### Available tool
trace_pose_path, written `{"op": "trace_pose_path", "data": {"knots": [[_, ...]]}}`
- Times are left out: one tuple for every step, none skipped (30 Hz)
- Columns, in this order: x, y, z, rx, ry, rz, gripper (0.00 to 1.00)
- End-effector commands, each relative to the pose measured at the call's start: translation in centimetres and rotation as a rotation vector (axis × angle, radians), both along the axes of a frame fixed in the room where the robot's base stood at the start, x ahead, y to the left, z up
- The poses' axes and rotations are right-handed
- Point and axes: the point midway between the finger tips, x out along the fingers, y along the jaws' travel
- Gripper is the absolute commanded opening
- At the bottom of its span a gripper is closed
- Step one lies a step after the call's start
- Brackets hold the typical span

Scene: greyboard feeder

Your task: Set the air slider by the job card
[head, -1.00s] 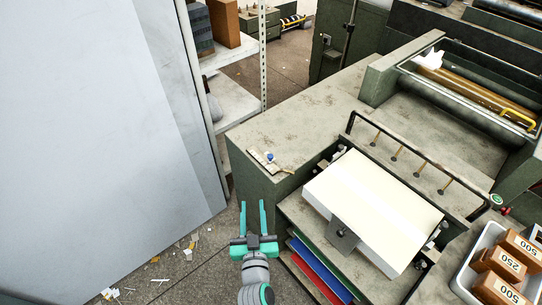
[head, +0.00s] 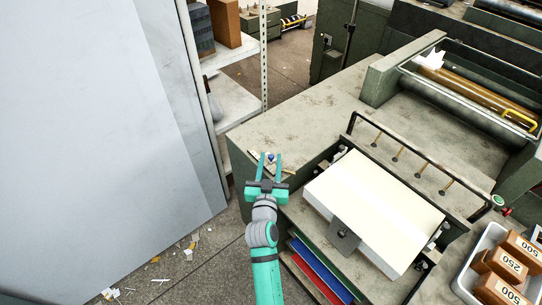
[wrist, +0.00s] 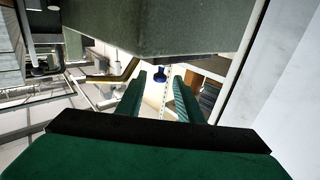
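The air slider shows as a small blue knob (head: 270,156) on a pale scale plate at the front left corner of the grey-green machine top. My gripper (head: 270,158) is open, its two teal fingers reaching up to either side of the knob in the head view. In the wrist view the blue knob (wrist: 160,75) appears between and a little beyond the open fingertips (wrist: 159,77). I cannot tell if the fingers touch it. The plate is mostly hidden by my gripper, and its marks are too small to read. I see no readable job card.
Right of my arm, a stack of cream board (head: 375,205) lies on the feeder, with a black rail (head: 410,158) behind it. A pale panel (head: 95,120) stands at left. A white tray (head: 463,282) holds numbered brown blocks. Scraps litter the floor.

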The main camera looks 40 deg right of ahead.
Motion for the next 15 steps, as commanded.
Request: {"op": "trace_pose_path", "data": {"knots": [[0.5, -0.5, 0.0, 0.0, -0.001, -0.001, 0.33], [0.8, -0.7, 0.0, -0.001, -0.001, -0.001, 0.33], [1.0, -0.9, 0.0, -0.001, 0.0, -0.001, 0.33], [1.2, -1.1, 0.0, -0.001, 0.0, -0.001, 0.33], [1.3, -1.3, 0.0, -0.001, 0.001, -0.002, 0.33], [1.5, -1.5, 0.0, -0.001, 0.001, -0.003, 0.33], [1.6, -1.6, 0.0, 0.0, 0.0, -0.003, 0.33], [1.7, -1.7, 0.0, 0.0, 0.0, -0.003, 0.33], [1.7, -1.8, 0.0, 0.0, 0.0, -0.003, 0.33], [1.8, -1.8, 0.0, 0.0, 0.0, -0.003, 0.33], [1.8, -1.8, 0.0, 0.0, 0.0, -0.003, 0.33], [1.8, -1.8, 0.0, 0.0, 0.0, -0.003, 0.33], [1.8, -1.8, 0.0, 0.0, 0.0, -0.002, 0.33], [1.8, -1.8, 0.0, 0.0, 0.0, -0.002, 0.33], [1.8, -1.8, 0.0, 0.0, 0.0, -0.002, 0.33]]}}
